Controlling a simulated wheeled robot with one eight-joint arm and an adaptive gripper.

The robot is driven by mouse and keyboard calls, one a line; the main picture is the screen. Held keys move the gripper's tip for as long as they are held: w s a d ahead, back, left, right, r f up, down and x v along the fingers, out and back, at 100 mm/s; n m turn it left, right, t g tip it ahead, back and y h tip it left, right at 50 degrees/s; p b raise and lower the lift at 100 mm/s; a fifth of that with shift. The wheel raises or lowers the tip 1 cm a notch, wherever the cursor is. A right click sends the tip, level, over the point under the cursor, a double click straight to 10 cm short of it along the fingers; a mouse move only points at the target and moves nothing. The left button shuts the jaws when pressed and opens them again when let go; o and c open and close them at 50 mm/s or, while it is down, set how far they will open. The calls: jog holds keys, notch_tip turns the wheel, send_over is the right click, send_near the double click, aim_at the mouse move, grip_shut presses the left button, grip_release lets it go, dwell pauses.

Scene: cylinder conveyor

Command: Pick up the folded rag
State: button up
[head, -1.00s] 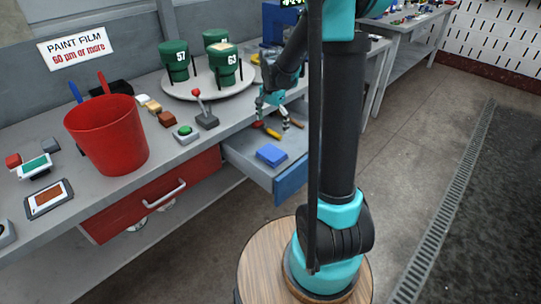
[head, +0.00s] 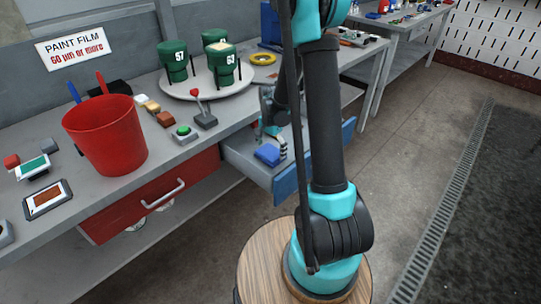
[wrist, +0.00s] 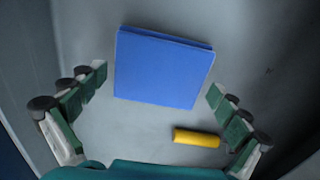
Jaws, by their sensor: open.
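The folded rag is a flat blue square (wrist: 163,67) lying on the floor of an open drawer; it also shows in the head view (head: 267,154). My gripper (wrist: 158,92) is open and empty, with one green-padded finger on each side of the rag in the wrist view, apart from it. In the head view my gripper (head: 272,138) is down in the drawer just above and behind the rag. My arm hides part of the drawer.
A yellow cylindrical piece (wrist: 197,138) lies beside the rag. The drawer (head: 240,150) has walls around it, and a blue front (head: 290,187). On the bench stand a red bucket (head: 105,140), a joystick (head: 204,112) and a round tray (head: 210,91) with green cylinders.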

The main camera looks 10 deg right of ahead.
aim_at(270, 152)
jog(key=shift+f, duration=0.2)
jog(key=c, duration=0.8)
jog(key=shift+r, duration=0.2)
notch_tip(270, 152, up, 20)
jog(key=shift+f, duration=0.15)
